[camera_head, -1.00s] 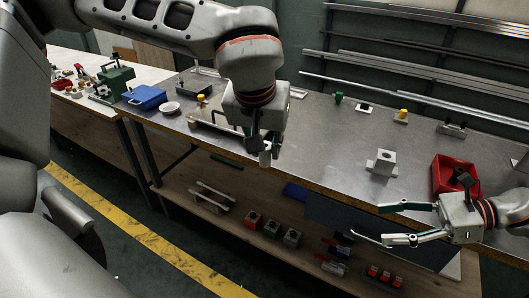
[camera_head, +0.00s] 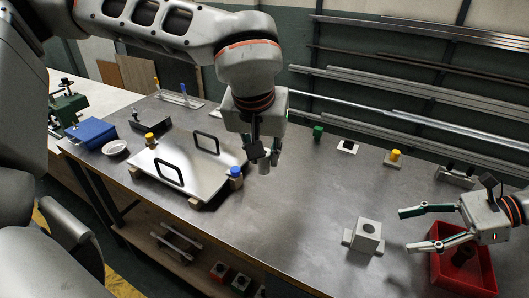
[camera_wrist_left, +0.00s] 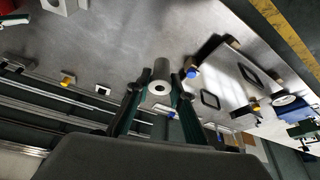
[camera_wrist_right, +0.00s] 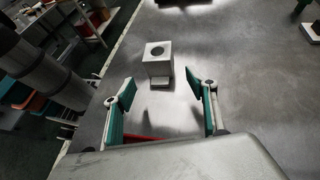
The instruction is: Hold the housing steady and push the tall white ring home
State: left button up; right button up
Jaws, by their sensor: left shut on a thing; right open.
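The housing (camera_head: 366,235) is a light grey block with a round hole in its top and a low foot. It stands upright on the metal table, and it also shows in the right wrist view (camera_wrist_right: 157,68). My left gripper (camera_head: 263,157) is shut on the tall white ring (camera_wrist_left: 159,88), a pale cylinder with a central hole, held above the table to the left of the housing. My right gripper (camera_head: 404,230) is open and empty, with its fingers pointing at the housing from the right. In the right wrist view the housing appears ahead, between the fingers and apart from them.
A red bin (camera_head: 452,272) stands under my right gripper. A plate with two black handles (camera_head: 205,180) lies to the left. A yellow-topped block (camera_head: 394,158), a green block (camera_head: 318,132) and a dark-holed block (camera_head: 347,147) stand behind. The table between ring and housing is clear.

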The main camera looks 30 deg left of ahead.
aim_at(378, 235)
pick_arm(q)
jog(key=shift+w+r, duration=0.1)
pick_arm(e)
jog(key=shift+w+a, duration=0.1)
pick_arm(q)
jog(key=shift+r, duration=0.1)
pick_arm(e)
jog(key=shift+a+f, duration=0.1)
jog(key=shift+a, duration=0.1)
pick_arm(q)
notch_tip(378, 235, up, 2)
jog(key=shift+p, duration=0.85)
pick_arm(e)
jog(key=x, duration=0.5)
jog(key=shift+s+a, duration=0.15)
jog(key=shift+s, duration=0.1)
pick_arm(q)
jog(key=shift+f+b, duration=0.5)
jog(key=shift+f, duration=0.15)
pick_arm(e)
jog(key=shift+x, duration=1.15)
pick_arm(q)
jog(key=shift+f, duration=0.3)
pick_arm(e)
jog(key=shift+s+a+f, duration=0.1)
jog(key=shift+a+f, duration=0.3)
jog(key=shift+a, duration=0.05)
jog(key=shift+s+a, duration=0.1)
jog(key=shift+a, duration=0.15)
jog(key=shift+c, duration=0.3)
